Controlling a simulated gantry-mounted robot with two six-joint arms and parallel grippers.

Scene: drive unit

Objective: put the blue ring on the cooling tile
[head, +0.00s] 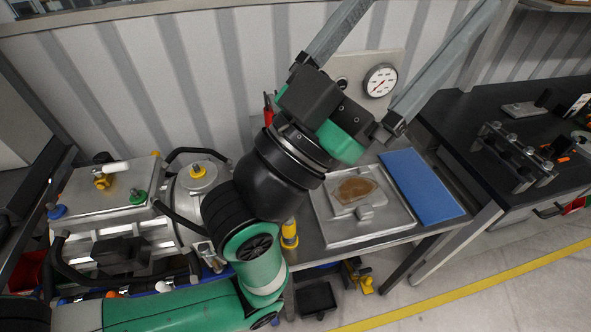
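A small blue round piece (57,211), which may be the blue ring, sits at the left end of the metal drive unit (118,185). I cannot tell whether it has a hole. A flat blue slab (421,187) lies at the right side of the bench, bare on top. I cannot tell whether it is the cooling tile. My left gripper (430,8) is raised in front of the back wall, its long grey fingers spread wide with nothing between them. It is far from the blue piece. My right gripper is not in view.
A metal tray (340,232) with a brown-topped plate (354,190) lies beside the blue slab. Green (138,197) and yellow (198,171) fittings and black hoses stick up from the drive unit. A gauge (380,81) is on the wall. A dark bench (510,110) stands at right.

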